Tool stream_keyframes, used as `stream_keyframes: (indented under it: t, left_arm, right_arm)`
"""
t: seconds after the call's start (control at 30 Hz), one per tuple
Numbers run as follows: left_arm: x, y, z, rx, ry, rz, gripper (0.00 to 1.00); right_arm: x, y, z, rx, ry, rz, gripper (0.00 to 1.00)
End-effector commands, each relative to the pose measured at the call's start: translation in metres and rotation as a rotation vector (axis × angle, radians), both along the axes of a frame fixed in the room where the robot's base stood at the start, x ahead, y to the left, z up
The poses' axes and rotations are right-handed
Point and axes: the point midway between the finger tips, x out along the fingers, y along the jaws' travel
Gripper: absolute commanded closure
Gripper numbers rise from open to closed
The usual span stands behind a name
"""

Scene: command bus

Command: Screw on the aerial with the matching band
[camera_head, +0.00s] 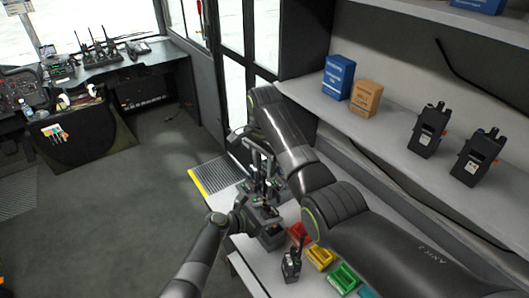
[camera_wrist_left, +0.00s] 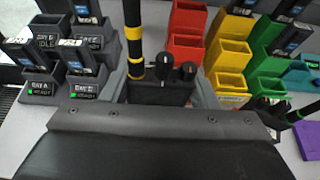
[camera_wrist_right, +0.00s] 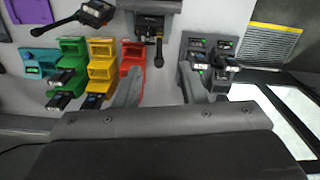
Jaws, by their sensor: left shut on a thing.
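My left gripper (camera_head: 260,210) is shut on a black radio (camera_wrist_left: 160,92), which stands between its fingers with two knobs showing. In the left wrist view a black aerial (camera_wrist_left: 133,40) with yellow bands rises at the left of the radio's top and leaves the frame. I cannot tell whether it is seated. My right gripper (camera_head: 262,178) is just above the left one; its fingers are apart in the right wrist view (camera_wrist_right: 161,70). A radio and a dark stick (camera_wrist_right: 159,52) show beyond them, with no clear contact.
Red (camera_wrist_left: 188,35), yellow (camera_wrist_left: 228,60) and green (camera_wrist_left: 268,65) bins stand beside the held radio. A charger (camera_wrist_left: 80,92) is at left. Another radio (camera_head: 291,264) lies near the bins. Two radios (camera_head: 430,130) and boxes (camera_head: 338,78) stand on the shelf.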

Motion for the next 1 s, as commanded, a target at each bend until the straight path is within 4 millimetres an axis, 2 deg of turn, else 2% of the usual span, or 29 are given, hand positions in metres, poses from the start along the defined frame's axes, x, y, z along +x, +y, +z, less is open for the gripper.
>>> stream_keyframes:
  t: [1.0]
  left_arm:
    - [0.000, 0.000, 0.000, -0.001, 0.001, 0.000, 1.00]
  right_arm:
    - [0.000, 0.000, 0.020, 0.004, -0.005, 1.620, 0.63]
